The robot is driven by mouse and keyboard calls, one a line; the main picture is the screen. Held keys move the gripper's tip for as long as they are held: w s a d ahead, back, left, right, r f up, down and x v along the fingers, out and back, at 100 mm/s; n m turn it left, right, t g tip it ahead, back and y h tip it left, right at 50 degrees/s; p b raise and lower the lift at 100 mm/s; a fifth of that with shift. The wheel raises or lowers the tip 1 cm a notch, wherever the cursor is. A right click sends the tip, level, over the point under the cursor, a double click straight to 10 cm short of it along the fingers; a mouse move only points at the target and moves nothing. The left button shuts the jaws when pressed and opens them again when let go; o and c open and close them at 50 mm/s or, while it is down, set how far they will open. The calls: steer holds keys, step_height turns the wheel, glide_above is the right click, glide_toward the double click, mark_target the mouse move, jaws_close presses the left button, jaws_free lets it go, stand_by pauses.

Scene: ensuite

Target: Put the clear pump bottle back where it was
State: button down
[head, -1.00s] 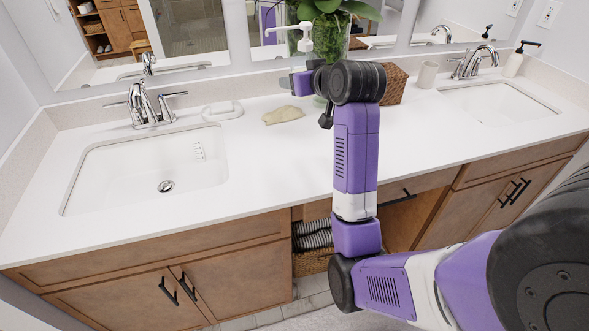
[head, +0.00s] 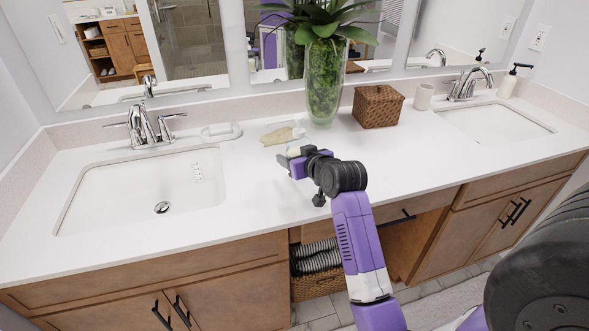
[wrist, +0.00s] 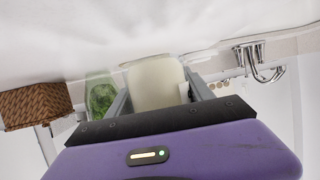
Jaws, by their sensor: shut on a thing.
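The clear pump bottle (wrist: 157,83), with cream-coloured contents, is between the two fingers of my gripper (wrist: 160,95) in the wrist view. My gripper is shut on it. In the head view my gripper (head: 292,158) is low over the counter, between the left sink and the glass vase. The bottle (head: 297,147) is small and partly hidden there by the gripper. I cannot tell whether its base touches the counter. A flat beige item (head: 277,137) lies just behind it.
The white counter (head: 250,200) is clear in front. A glass vase with a plant (head: 325,85) and a wicker basket (head: 378,107) stand behind to the right. A white dish (head: 221,132) and the left sink (head: 140,190) are to the left. Mirrors line the wall.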

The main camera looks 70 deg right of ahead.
steer(key=shift+f, duration=2.05)
steer(key=shift+f, duration=0.2)
steer(key=shift+c, duration=2)
jaws_free()
